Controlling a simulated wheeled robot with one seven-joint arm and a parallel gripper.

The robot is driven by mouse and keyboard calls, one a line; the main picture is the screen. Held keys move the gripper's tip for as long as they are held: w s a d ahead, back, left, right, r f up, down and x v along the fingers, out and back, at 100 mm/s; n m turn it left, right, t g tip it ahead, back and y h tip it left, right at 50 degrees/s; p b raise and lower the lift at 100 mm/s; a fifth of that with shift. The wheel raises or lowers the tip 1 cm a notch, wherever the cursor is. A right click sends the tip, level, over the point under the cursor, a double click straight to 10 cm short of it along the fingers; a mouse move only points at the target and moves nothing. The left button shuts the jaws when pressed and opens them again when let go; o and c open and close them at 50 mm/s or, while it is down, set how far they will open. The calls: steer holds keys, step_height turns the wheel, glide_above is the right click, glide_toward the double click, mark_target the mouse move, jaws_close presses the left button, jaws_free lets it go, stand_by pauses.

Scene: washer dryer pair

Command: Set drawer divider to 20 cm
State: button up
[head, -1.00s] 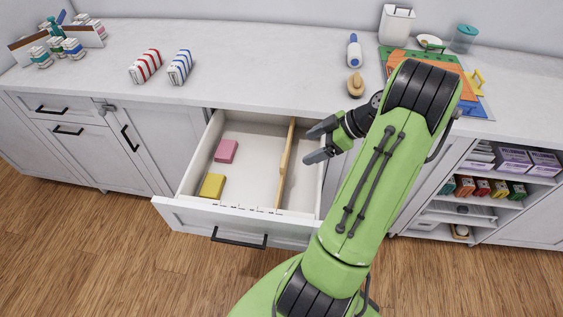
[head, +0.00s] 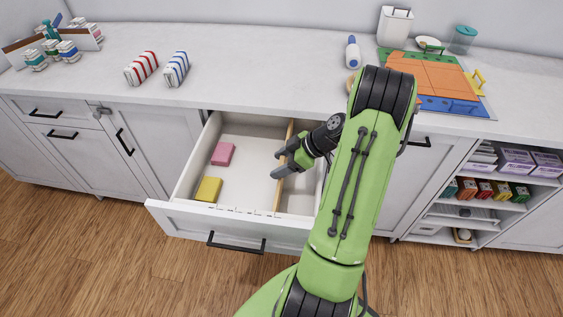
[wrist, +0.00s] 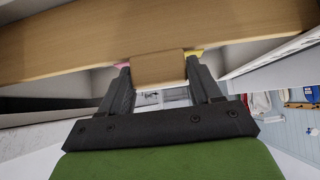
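The white drawer (head: 163,211) is pulled out, with a row of small marks along its front rim. An upright wooden divider (head: 290,131) runs front to back in its right part. In the wrist view, the divider (wrist: 60,43) crosses the top and has a block-like wooden tab (wrist: 159,68). My gripper (head: 279,164) is at the divider's middle. In the wrist view, my gripper's dark fingers (wrist: 159,72) stand apart, one on each side of the tab. They look open, very close to its sides; contact is hard to tell. My arm hides the drawer's right side.
A pink block (head: 222,154) and a yellow block (head: 208,189) lie in the drawer's left part. Striped packs (head: 142,68), a blue-capped bottle (head: 352,52) and a colored board set (head: 435,75) stand on the counter (head: 260,75). Open shelves (head: 478,224) are at right.

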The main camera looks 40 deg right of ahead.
steer(key=c, duration=0.9)
steer(key=w+a, duration=0.2)
steer(key=w+a+b, duration=0.1)
steer(key=w+a, duration=0.1)
steer(key=w, duration=0.1)
steer(key=w+a+b, duration=0.1)
steer(key=w+a, duration=0.1)
steer(key=w, duration=0.1)
steer(key=o, duration=1.4)
steer(key=shift+o, duration=0.2)
steer(key=shift+s, duration=0.1)
steer(key=p+v, duration=0.3)
steer(key=v, duration=1.2)
steer(key=shift+s+r+p, duration=0.2)
steer(key=shift+r+p, duration=0.05)
steer(key=shift+p, duration=0.15)
